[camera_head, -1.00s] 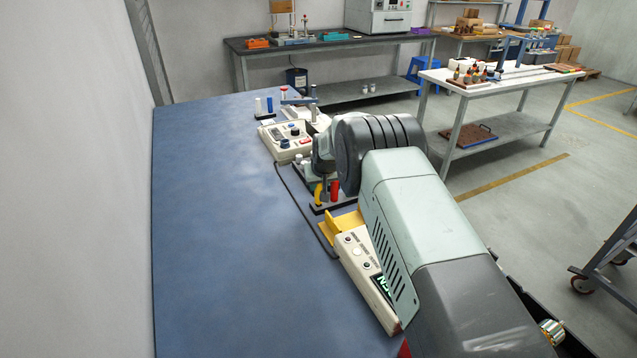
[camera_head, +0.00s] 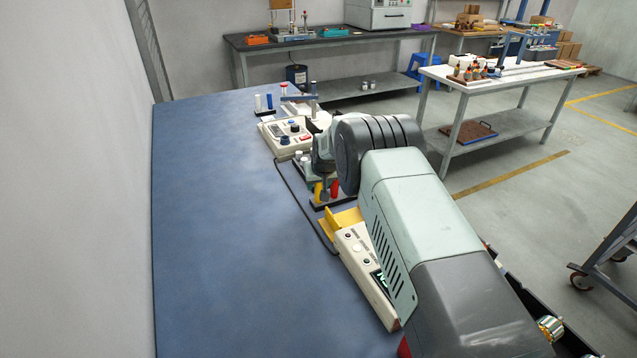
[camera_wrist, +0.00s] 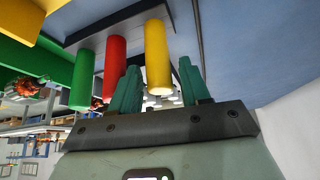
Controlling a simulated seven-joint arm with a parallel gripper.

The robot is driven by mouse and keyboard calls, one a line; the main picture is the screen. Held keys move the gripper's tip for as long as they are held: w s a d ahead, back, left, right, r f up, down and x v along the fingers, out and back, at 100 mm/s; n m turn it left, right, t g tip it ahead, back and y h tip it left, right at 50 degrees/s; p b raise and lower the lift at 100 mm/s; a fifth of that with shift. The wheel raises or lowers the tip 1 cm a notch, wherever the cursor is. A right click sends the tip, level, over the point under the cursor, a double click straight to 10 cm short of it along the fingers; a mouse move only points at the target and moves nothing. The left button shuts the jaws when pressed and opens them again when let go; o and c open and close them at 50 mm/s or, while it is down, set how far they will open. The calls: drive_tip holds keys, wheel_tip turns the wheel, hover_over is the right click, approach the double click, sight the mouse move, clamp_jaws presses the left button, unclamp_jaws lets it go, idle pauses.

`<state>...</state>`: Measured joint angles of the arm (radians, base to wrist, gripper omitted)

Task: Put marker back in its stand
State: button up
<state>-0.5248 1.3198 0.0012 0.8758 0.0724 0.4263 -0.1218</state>
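In the wrist view, a yellow marker (camera_wrist: 157,50), a red marker (camera_wrist: 115,62) and a green marker (camera_wrist: 88,78) stand side by side in a dark stand (camera_wrist: 108,20). My gripper (camera_wrist: 159,68) has teal fingers spread apart, one on each side of the yellow marker's free end. A gap shows beside the marker, so I see no firm hold. In the head view, the yellow marker (camera_head: 318,192) and the red marker (camera_head: 334,188) show at the stand (camera_head: 320,206). My arm hides the green marker and most of the gripper there.
A yellow holder (camera_head: 342,220) and a white device (camera_head: 362,268) lie close in front of the stand. A white control box (camera_head: 288,138) with knobs is behind, with a black cable (camera_head: 298,205) along the mat. The blue tabletop (camera_head: 220,220) to the left is clear.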

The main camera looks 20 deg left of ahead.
drive_tip(key=shift+o, duration=0.7)
drive_tip(key=v, duration=1)
drive_tip(key=shift+s+r, duration=0.15)
drive_tip(key=shift+r, duration=0.25)
drive_tip(key=shift+d, duration=0.1)
